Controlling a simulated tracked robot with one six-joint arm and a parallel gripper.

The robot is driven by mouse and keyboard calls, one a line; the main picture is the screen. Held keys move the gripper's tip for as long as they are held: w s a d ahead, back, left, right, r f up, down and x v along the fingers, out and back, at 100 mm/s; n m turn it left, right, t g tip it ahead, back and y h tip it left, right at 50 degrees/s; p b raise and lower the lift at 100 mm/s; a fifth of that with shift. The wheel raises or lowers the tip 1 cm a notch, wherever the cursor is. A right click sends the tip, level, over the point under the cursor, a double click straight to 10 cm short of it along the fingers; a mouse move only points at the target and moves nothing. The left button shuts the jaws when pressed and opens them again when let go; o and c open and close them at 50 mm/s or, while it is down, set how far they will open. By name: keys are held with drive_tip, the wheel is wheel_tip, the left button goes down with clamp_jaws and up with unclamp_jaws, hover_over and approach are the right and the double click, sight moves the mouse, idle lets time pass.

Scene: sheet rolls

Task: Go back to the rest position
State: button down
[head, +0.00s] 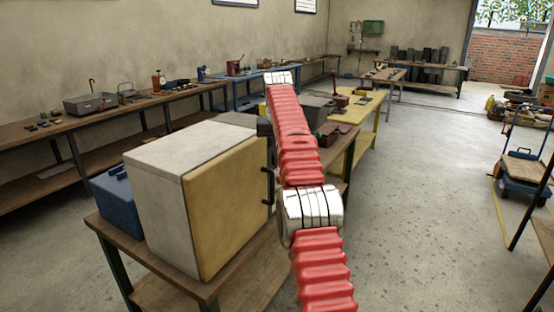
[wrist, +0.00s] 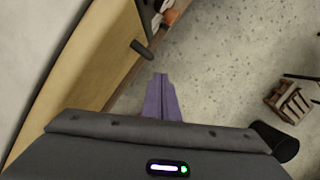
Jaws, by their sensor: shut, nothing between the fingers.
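My gripper (wrist: 160,80) shows in the wrist view as two purple fingers pressed together, with nothing between them. They point out over the grey floor, just right of a cabinet's yellow door (wrist: 92,55) and close to its dark handle (wrist: 141,49). I cannot tell whether they touch anything. In the head view my red ribbed arm reaches forward and up, past the right side of the white cabinet (head: 165,200). The gripper itself is hidden or too small to make out there.
The cabinet stands on a wooden table (head: 122,250) beside a blue box (head: 115,200). A yellow table (head: 362,125) is behind my arm. A long workbench (head: 50,135) lines the left wall. A blue trolley (head: 522,170) stands at the right. The floor between is open.

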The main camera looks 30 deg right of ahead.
drive_tip(key=s+a+r+m+t, duration=0.1)
drive_tip(key=s+a+r+m, duration=0.4)
drive_tip(key=s+a+m, duration=0.35)
drive_tip(key=s+a+r+m+t, duration=0.1)
drive_tip(key=s+a+r+m, duration=0.3)
drive_tip(key=s+a+m, duration=0.4)
drive_tip(key=s+a+f+m, duration=0.3)
drive_tip(key=s+f+m, duration=0.1)
drive_tip(key=s, duration=0.5)
drive_tip(key=s+a+f+m+y, duration=0.1)
drive_tip(key=s+a+f+m, duration=0.3)
drive_tip(key=s, duration=0.5)
drive_tip(key=s+a+f+m+t, duration=0.1)
drive_tip(key=s+a+f+m, duration=0.3)
drive_tip(key=s, duration=0.5)
wheel_tip(320, 180, down, 3)
drive_tip(key=shift+s+f+m, duration=0.15)
drive_tip(key=shift+f+m, duration=0.05)
drive_tip(key=shift+m, duration=0.75)
